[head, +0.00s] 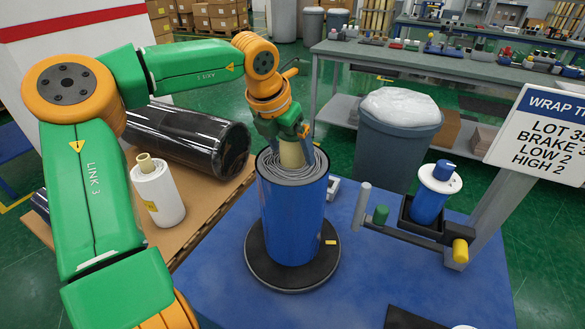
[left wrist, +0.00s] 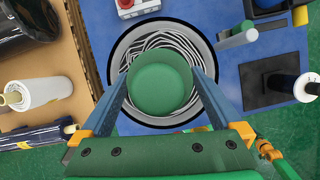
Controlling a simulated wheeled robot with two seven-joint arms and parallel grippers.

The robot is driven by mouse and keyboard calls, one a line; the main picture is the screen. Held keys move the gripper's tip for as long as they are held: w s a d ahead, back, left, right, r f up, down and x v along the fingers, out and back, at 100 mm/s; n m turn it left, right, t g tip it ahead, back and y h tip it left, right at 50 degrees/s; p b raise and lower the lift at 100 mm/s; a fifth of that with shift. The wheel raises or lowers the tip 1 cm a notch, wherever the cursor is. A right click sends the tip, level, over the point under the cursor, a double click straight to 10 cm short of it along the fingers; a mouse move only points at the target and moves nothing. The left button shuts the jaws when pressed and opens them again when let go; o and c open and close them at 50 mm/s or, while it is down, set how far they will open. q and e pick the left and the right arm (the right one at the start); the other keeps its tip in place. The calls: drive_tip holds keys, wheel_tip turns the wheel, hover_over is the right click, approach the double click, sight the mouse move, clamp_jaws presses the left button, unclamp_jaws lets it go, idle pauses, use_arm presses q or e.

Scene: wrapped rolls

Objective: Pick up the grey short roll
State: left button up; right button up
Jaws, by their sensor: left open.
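A roll (head: 293,215) stands upright on a round dark turntable (head: 262,272). Its side is blue and its top end is grey, with ruffled layers that also show in the left wrist view (left wrist: 160,42). A cream core (head: 291,153) sticks up from its top. My left gripper (head: 285,140) points down over the roll, open, its fingers on either side of the core. In the left wrist view a green round face (left wrist: 160,82) lies between the fingers; I cannot tell if they touch it. No other roll looks clearly grey. My right gripper is out of view.
A white short roll (head: 158,195) stands on a cardboard-topped pallet (head: 195,215) by a large black roll (head: 200,135) lying down. A wrapping carriage with a blue spool (head: 430,203) is at right. A bin (head: 390,150) and workbench (head: 420,65) stand behind.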

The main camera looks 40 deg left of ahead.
use_arm(q)
drive_tip(key=shift+s+d+r, duration=0.15)
drive_tip(key=shift+s+d, duration=0.05)
drive_tip(key=c, duration=0.7)
clamp_jaws()
drive_tip(key=shift+w+a, duration=0.1)
